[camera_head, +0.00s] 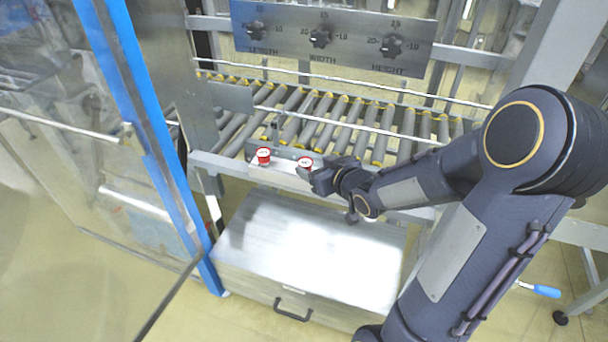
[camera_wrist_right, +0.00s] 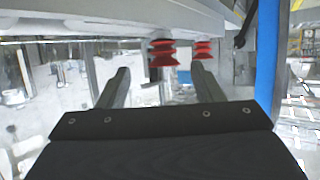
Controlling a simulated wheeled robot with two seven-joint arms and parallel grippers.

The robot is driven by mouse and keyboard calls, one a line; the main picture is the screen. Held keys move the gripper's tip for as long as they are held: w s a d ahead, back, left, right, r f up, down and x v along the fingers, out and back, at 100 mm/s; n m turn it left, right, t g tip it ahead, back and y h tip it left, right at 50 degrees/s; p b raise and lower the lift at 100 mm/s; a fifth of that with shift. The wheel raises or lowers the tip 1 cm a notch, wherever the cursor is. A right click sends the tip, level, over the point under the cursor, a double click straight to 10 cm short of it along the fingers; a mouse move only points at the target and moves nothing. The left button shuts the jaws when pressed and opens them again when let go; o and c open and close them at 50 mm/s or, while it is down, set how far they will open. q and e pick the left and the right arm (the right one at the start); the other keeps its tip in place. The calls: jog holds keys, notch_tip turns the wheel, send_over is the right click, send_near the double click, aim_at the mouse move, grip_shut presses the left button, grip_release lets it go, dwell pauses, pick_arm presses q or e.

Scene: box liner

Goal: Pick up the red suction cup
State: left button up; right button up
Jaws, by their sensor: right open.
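Two red suction cups with white tops sit side by side on a light metal bracket at the front of the roller conveyor. The left cup (camera_head: 263,156) stands clear; the right cup (camera_head: 305,162) is just beyond my right gripper (camera_head: 316,179). In the right wrist view, the nearer, larger ribbed red cup (camera_wrist_right: 163,53) appears between the fingertips of my open right gripper (camera_wrist_right: 160,70). The farther cup (camera_wrist_right: 203,49) shows by the tip of the right-hand finger. Nothing is held between the fingers. Contact with a cup cannot be told. My left gripper is not in view.
A silver box lid (camera_head: 310,245) with a dark handle (camera_head: 292,310) lies below the bracket. Rollers (camera_head: 320,122) run behind the cups, under a panel with knobs (camera_head: 335,38). A blue-edged clear door (camera_head: 140,130) stands at left.

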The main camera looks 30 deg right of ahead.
aim_at(305, 161)
jog(key=x, duration=0.6)
jog(key=shift+w+a, duration=0.25)
jog(key=shift+a, duration=0.05)
jog(key=c, duration=1.1)
jog(key=shift+o, duration=0.2)
jog(key=shift+r, duration=0.1)
